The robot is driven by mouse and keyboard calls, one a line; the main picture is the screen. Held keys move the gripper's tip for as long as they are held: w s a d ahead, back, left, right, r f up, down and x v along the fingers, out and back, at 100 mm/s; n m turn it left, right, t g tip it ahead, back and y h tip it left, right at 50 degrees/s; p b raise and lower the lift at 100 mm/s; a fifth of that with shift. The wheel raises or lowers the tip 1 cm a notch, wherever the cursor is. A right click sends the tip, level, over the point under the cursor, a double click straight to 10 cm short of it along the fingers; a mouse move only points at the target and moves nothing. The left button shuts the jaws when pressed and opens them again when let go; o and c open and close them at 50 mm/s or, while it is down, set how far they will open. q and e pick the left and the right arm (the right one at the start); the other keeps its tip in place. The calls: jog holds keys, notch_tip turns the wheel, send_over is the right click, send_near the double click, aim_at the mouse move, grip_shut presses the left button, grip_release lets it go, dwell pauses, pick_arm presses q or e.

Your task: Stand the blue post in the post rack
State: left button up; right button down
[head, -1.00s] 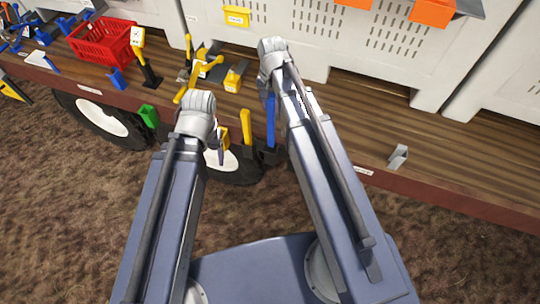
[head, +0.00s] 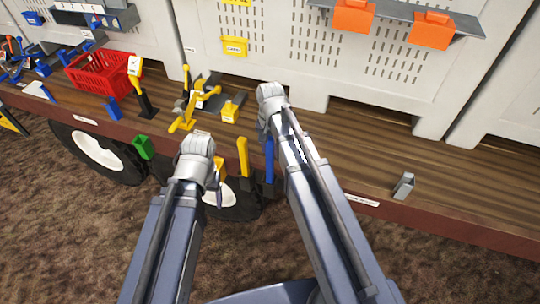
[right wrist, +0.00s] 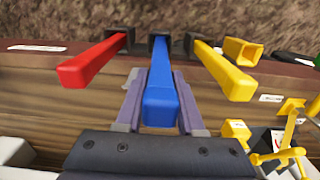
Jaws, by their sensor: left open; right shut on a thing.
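The blue post (head: 269,160) stands roughly upright at the bench's front edge, its top about level with the yellow post (head: 243,157) beside it. In the right wrist view the blue post (right wrist: 161,88) is between the fingers of my right gripper (right wrist: 160,82), which is shut on it. Its far end meets the middle black socket of the post rack (right wrist: 160,42); how deep it sits is hidden. A red post (right wrist: 95,62) and the yellow post (right wrist: 226,72) are in the sockets either side. My left gripper (head: 217,190) is open, left of the rack, its fingers mostly hidden.
A yellow holder (right wrist: 243,50) is beside the rack, and a green one (head: 143,147) is further left. A red basket (head: 101,74) and yellow tools (head: 190,112) are on the bench. The bench top right of my right arm is mostly clear, with a small grey bracket (head: 404,186).

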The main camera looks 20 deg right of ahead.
aim_at(270, 155)
jog(key=shift+f+b, duration=0.95)
jog(key=shift+f, duration=0.45)
jog(key=shift+f+b, duration=0.6)
jog(key=shift+b, duration=0.05)
jog(key=c, duration=0.5)
grip_release()
jog(key=shift+r, duration=0.1)
